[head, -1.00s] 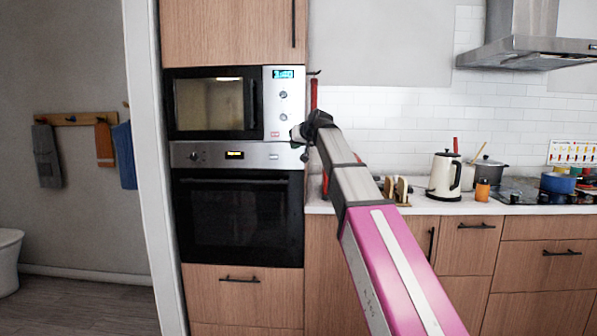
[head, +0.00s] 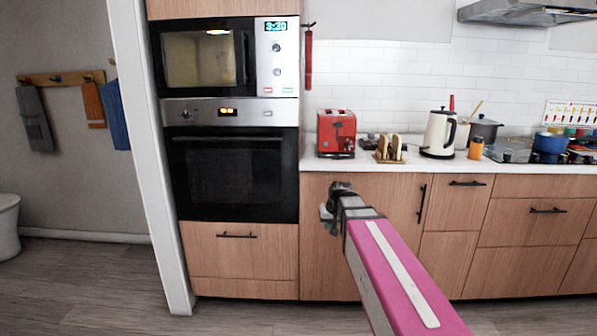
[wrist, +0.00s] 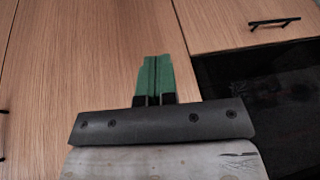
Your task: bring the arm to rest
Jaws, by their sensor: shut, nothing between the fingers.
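My arm reaches forward and low in the head view, and my gripper (head: 326,213) hangs at its far end in front of the wooden lower cabinet doors (head: 385,205). In the wrist view my gripper (wrist: 155,58) shows green fingers pressed together with nothing between them. The gripper is small and partly hidden by the wrist in the head view.
The counter (head: 440,166) holds a red toaster (head: 336,132), a cream kettle (head: 437,134) and a dark pot (head: 484,131). A black oven (head: 232,172) and microwave (head: 200,58) stand left. A white wall edge (head: 146,160) is further left. Floor is open below.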

